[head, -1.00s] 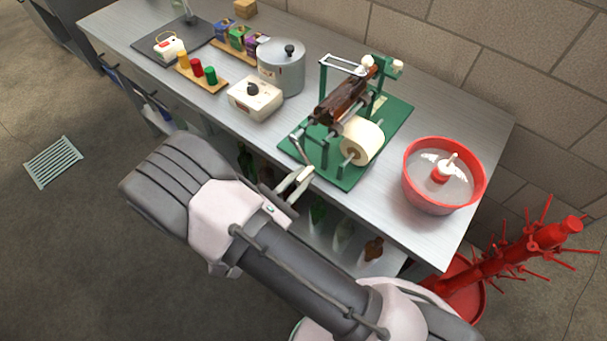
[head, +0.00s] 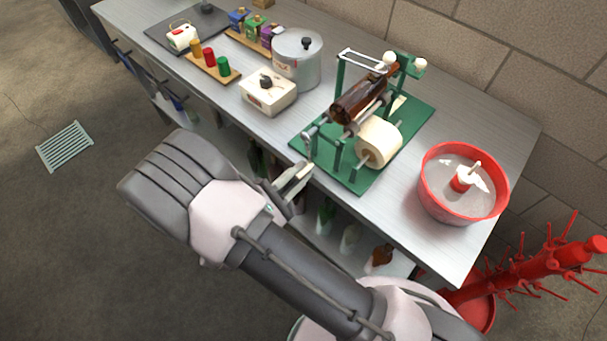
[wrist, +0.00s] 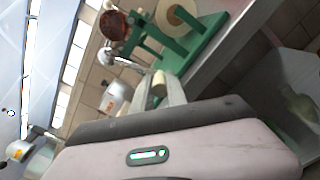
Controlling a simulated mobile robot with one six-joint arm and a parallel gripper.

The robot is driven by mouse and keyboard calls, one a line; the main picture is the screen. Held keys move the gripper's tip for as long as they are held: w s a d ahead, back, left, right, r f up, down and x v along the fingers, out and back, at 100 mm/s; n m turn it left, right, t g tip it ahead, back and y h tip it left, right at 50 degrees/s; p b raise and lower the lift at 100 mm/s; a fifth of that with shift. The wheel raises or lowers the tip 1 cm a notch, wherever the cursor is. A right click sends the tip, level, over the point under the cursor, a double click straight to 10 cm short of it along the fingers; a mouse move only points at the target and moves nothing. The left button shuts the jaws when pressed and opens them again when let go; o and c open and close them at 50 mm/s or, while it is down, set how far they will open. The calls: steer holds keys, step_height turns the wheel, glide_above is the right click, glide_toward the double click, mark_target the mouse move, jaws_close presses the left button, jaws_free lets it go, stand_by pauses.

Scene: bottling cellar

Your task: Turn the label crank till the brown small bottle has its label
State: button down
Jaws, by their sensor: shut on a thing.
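The green label machine (head: 365,178) stands on the bench. The brown small bottle (head: 360,98) lies across its rollers; no label shows on the side I see. The bottle's round end (wrist: 114,25) shows in the wrist view. A cream label roll (head: 379,143) sits in front of the bottle. The metal label crank (head: 308,138) is at the machine's left side, and its arm (wrist: 125,60) shows in the wrist view. My gripper (head: 300,171) is at the bench's front edge, shut on the crank's cream handle (wrist: 159,84). The handle is mostly hidden in the head view.
A red tub (head: 431,195) stands right of the machine, with a red bottle tree (head: 535,262) beyond the bench end. A white box with a black knob (head: 268,94) and a steel pot (head: 298,62) stand to the left. Bottles stand on the shelf below.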

steer(key=w+a+r+m+b, duration=0.1)
steer(key=w+a+r+m, duration=0.2)
steer(key=m, duration=0.7)
steer(key=w+a, duration=0.2)
steer(key=a, duration=0.2)
steer(key=shift+w+a+r+b, duration=0.15)
steer(key=shift+w+r+b, duration=0.2)
steer(key=shift+b, duration=0.05)
stand_by(0.7)
steer(key=shift+a+r, duration=0.1)
steer(key=shift+r, duration=0.1)
stand_by(0.4)
steer(key=c, duration=1.3)
jaws_free()
steer(key=shift+c, duration=0.2)
steer(key=p+v, duration=0.4)
steer(key=v, duration=1.3)
steer(key=shift+s+a, duration=0.15)
